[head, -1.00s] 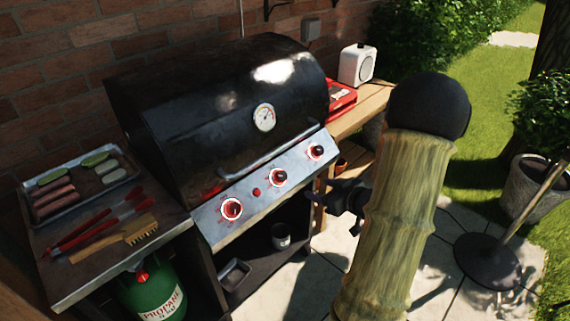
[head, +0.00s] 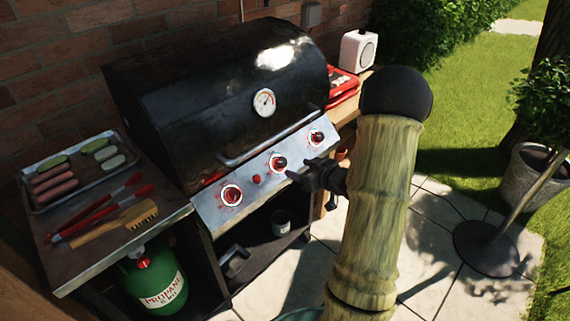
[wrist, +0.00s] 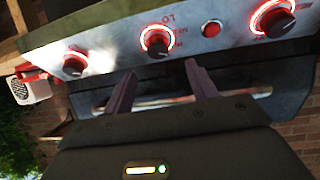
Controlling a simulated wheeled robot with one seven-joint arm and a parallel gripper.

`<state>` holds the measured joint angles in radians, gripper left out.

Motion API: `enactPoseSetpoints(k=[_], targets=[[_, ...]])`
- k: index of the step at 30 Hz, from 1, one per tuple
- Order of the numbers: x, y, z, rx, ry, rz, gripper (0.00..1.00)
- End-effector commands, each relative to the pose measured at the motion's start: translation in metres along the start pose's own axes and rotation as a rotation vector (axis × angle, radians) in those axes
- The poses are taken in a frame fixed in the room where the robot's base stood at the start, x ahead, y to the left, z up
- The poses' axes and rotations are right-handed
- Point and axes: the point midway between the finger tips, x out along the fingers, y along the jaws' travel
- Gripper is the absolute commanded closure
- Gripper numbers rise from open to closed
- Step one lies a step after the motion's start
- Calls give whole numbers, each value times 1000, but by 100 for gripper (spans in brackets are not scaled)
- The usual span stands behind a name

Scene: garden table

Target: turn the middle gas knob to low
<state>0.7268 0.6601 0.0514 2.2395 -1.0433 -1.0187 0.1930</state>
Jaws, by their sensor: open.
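The middle gas knob (head: 277,163) is black with a lit red ring on the grill's silver control panel (head: 212,212). The wrist view shows this knob (wrist: 157,42) just beyond the fingertips, with "LO" lettering by its ring. I cannot tell its exact setting. My gripper (head: 299,171) is open and empty, just in front of the panel, to the right of the middle knob in the head view. In the wrist view my gripper (wrist: 160,76) has its two fingers apart, pointing at the knob with a gap between.
Similar knobs flank it, a left one (head: 231,195) and a right one (head: 316,137), with a red button (head: 256,180) between left and middle. The black lid (head: 210,100) is closed. A handle bar (head: 235,158) runs above the panel. A propane tank (head: 155,282) stands below left.

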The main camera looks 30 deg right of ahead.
Motion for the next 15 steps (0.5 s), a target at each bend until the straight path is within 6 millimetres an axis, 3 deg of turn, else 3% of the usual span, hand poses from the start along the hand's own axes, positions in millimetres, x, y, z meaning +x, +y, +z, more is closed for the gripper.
enactPoseSetpoints(k=[9,15], targets=[[56,3,1,2,0,4,43],[81,3,1,2,0,4,43]])
